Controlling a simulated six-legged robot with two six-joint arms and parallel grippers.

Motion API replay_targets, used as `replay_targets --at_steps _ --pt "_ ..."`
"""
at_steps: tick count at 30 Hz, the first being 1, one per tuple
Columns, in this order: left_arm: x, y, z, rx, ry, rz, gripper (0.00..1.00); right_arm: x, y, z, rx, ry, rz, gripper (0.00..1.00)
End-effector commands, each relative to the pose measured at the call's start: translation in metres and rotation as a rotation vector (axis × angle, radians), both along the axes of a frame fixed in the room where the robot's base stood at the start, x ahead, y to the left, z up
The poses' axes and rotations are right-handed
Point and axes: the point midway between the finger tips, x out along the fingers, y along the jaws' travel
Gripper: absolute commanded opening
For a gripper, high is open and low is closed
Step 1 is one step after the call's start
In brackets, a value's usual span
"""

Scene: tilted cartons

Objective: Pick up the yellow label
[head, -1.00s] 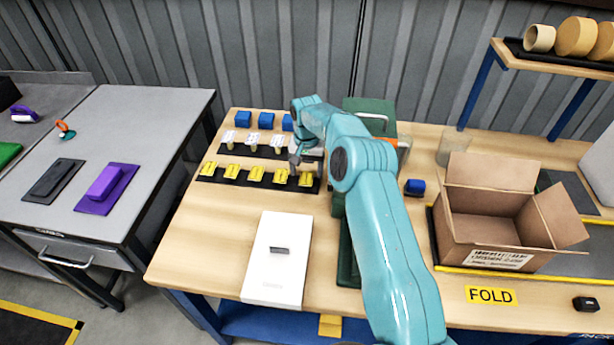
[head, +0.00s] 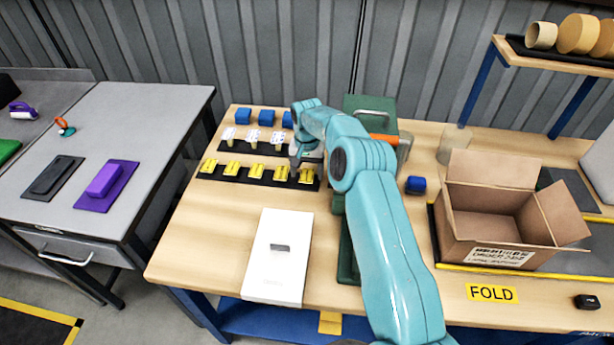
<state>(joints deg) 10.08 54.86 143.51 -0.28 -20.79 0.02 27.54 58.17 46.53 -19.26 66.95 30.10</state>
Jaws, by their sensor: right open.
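Several yellow labels stand in a row on a black strip (head: 217,177) on the wooden table. The rightmost yellow label (head: 306,175) is nearest my right gripper (head: 297,160). My right arm reaches in from the bottom right, and its gripper is just above and beside that label, apart from it as far as I can tell. The gripper is open and holds nothing that I can see; its fingers are small and partly hidden by my arm. My left gripper is not in view.
White labels (head: 253,136) and blue blocks (head: 266,118) stand behind the yellow row. A white box (head: 278,258) lies in front. An open carton (head: 490,200) stands at right. A green case (head: 370,106) is behind my arm. Bare table lies left of the white box.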

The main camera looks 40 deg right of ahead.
Motion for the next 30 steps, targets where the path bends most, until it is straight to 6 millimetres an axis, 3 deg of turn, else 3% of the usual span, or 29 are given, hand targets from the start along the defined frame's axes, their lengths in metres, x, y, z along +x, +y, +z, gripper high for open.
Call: replay_targets --at_steps 6,10,11,23,27,30 --pt "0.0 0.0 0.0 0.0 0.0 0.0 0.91 0.0 0.0 0.0 0.0 0.0 0.0 0.72" --pt "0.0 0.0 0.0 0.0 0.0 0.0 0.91 0.0 0.0 0.0 0.0 0.0 0.0 0.3" --pt "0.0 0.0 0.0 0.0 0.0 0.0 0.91 0.0 0.0 0.0 0.0 0.0 0.0 0.24" --pt "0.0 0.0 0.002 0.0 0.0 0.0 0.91 0.0 0.0 0.002 0.0 0.0 0.0 0.23" --pt "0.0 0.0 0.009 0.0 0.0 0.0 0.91 0.0 0.0 0.009 -0.001 -0.002 0.0 0.23" --pt "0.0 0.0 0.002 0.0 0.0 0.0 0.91 0.001 0.0 0.022 -0.002 -0.004 0.0 0.23"
